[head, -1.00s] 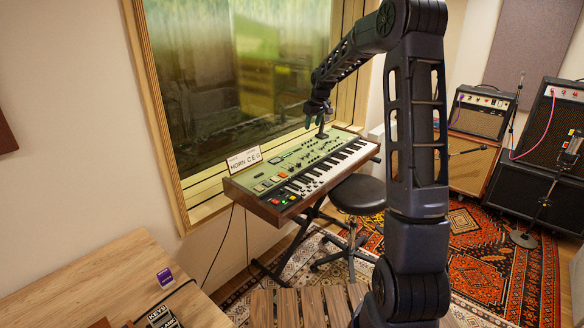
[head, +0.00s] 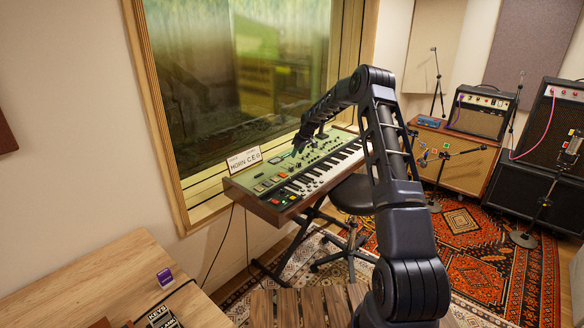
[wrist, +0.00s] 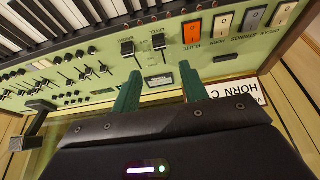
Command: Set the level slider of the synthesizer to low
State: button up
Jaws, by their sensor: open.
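The green synthesizer (head: 290,170) stands under the window with its keys toward the room. In the wrist view its panel (wrist: 100,92) appears with the keys at the top. The level slider (wrist: 158,43), a small dark cap beside the "LEVEL" label, sits left of the row of coloured switches. A similar slider (wrist: 127,48) is just left of it. My gripper (wrist: 158,84) is open, its two green fingers apart and empty over the panel. The level slider lies beyond the gap between the fingertips, with no visible contact. In the head view my gripper (head: 298,146) is small, over the panel's back.
A white card (head: 244,160) reading "HORN C E G" stands at the synthesizer's back left and shows near my right finger in the wrist view (wrist: 237,88). The window (head: 235,80) is close behind. A black stool (head: 352,194) stands in front. Several small sliders (wrist: 75,70) lie left.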

aim_at(291, 167)
jog(key=x, duration=1)
jog(key=shift+w+a+f, duration=0.1)
jog(key=shift+w+f, duration=0.05)
jog(key=shift+f, duration=0.25)
grip_shut()
